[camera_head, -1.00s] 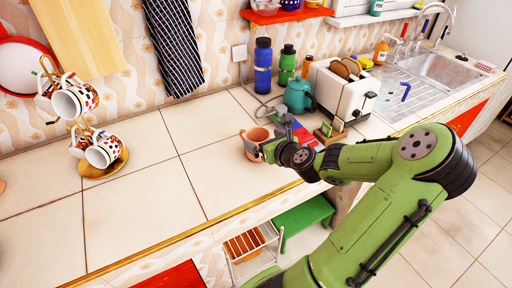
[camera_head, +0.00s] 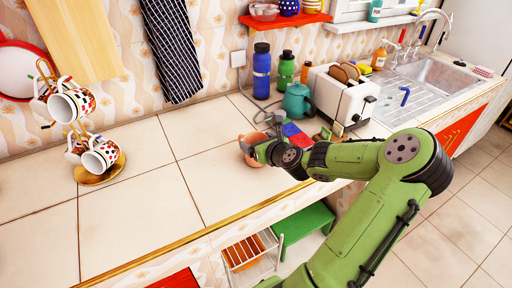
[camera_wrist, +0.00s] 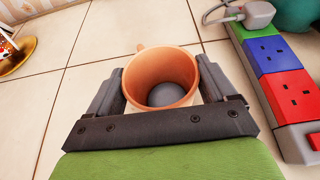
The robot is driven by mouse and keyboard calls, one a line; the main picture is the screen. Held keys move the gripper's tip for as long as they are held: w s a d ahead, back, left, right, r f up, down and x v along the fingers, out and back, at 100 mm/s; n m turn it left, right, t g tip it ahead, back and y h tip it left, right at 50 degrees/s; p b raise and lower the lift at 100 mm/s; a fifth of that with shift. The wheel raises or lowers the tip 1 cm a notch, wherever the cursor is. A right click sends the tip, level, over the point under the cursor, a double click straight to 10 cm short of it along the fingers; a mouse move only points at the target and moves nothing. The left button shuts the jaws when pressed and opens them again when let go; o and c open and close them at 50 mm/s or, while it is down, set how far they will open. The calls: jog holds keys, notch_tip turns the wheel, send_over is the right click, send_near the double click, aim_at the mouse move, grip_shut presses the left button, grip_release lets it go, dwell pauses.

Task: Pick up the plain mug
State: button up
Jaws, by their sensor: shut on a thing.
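The plain mug (camera_head: 247,151) is terracotta-orange and stands on the tiled counter, partly hidden behind my gripper in the head view. In the wrist view the mug (camera_wrist: 160,68) is upright with its open rim facing the camera, its inside empty and grey at the bottom. Its handle points away, to the upper left. My gripper (camera_wrist: 161,82) has one finger on each side of the mug and is shut on it. In the head view my gripper (camera_head: 262,150) comes from the right. I cannot tell whether the mug is clear of the counter.
A coloured power strip (camera_wrist: 272,75) lies close to the right of the mug. A teal kettle (camera_head: 297,100) and a white toaster (camera_head: 340,97) stand behind. A rack of patterned mugs (camera_head: 97,155) stands at the left. The counter between rack and mug is clear.

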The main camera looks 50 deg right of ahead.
jog(key=shift+r, duration=0.1)
notch_tip(320, 180, up, 10)
jog(key=p, duration=0.5)
dwell(0.4)
